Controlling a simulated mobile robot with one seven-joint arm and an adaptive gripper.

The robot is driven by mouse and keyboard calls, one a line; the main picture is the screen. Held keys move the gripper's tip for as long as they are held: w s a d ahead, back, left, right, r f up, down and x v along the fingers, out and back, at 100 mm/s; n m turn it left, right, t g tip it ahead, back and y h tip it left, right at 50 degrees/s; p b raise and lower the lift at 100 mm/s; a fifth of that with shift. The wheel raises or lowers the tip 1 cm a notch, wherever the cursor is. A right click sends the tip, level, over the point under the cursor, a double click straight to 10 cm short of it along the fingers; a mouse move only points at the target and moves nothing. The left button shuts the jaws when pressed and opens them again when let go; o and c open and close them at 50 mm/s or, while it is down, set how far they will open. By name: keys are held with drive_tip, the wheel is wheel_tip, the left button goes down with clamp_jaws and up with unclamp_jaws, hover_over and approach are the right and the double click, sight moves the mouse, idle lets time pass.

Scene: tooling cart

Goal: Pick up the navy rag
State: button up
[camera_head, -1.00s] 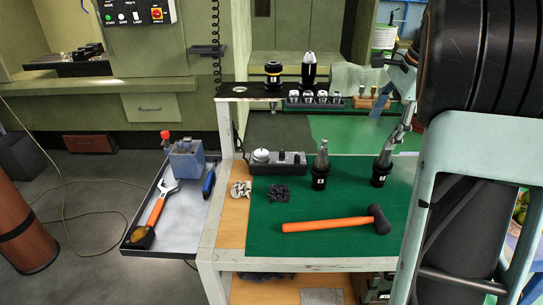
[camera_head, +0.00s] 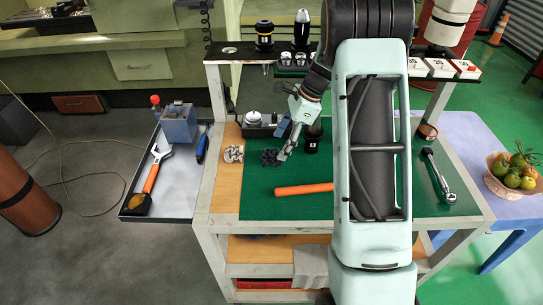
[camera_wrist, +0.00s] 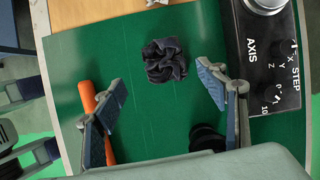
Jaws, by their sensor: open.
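A crumpled dark cloth, charcoal to navy, taken as the navy rag (camera_head: 270,157), lies on the green mat (camera_head: 262,205) of the cart top. In the wrist view the rag (camera_wrist: 165,60) lies beyond my fingertips, between their lines. My gripper (camera_head: 284,154) is open and empty, just right of the rag in the head view. The rag appears untouched.
An orange-handled hammer (camera_head: 303,189) lies nearby; my arm hides its head. Another dark cloth (camera_head: 262,236) is on the lower shelf.

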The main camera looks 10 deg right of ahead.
sight(273, 153)
drive_tip(key=x, duration=0.3)
drive_tip(key=p+x, duration=0.1)
drive_tip(key=x, duration=0.1)
drive_tip(key=shift+w+a, duration=0.2)
drive_tip(key=shift+w, duration=0.1)
drive_tip(key=c, duration=1.2)
drive_tip(key=shift+c, duration=0.2)
drive_tip(key=shift+r, duration=0.1)
